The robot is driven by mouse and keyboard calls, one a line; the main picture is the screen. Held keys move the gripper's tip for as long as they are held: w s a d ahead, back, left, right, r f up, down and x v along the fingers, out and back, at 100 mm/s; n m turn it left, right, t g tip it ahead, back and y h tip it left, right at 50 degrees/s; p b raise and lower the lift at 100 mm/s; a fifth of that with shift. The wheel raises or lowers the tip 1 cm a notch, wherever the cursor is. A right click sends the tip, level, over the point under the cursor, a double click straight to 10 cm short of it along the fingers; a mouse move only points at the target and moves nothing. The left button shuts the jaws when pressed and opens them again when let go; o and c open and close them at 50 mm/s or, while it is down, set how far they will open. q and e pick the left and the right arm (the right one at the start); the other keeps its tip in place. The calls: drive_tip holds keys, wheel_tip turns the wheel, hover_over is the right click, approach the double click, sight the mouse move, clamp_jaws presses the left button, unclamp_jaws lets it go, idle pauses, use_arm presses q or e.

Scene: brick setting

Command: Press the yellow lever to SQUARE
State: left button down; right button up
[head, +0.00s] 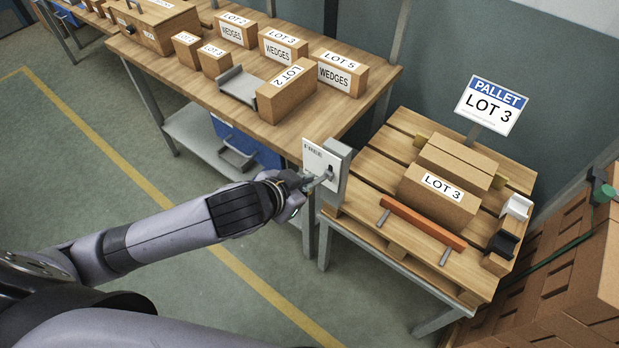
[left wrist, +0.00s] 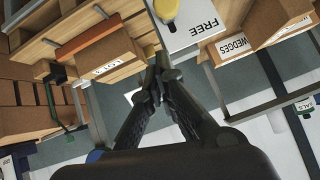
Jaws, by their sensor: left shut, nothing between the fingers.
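A white panel (head: 322,162) on a grey box stands between the workbench and the pallet table; its label reads FREE. In the left wrist view the panel (left wrist: 205,38) shows at the top, with the yellow lever (left wrist: 168,11) on it, cut by the frame's top edge. The lever's yellow is not clear in the head view. No SQUARE marking is visible. My left gripper (head: 324,179) is at the lower part of the panel, in front of it. In the left wrist view its fingers (left wrist: 161,66) are together and empty, just below the lever; contact cannot be told. My right gripper is out of view.
The workbench (head: 190,75) holds several labelled cartons and a grey tray (head: 240,86). The pallet (head: 385,150) carries LOT 3 cartons (head: 440,195), an orange bar (head: 422,222) and a sign (head: 491,105). Stacked brown boxes (head: 575,285) stand at right. Open floor lies at left.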

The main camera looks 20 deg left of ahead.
use_arm(q)
drive_tip(key=shift+m, duration=0.3)
drive_tip(key=r, duration=0.1)
drive_tip(key=s+r, duration=0.1)
drive_tip(key=r, duration=0.1)
drive_tip(key=a+r, duration=0.1)
drive_tip(key=shift+s+r, duration=0.35)
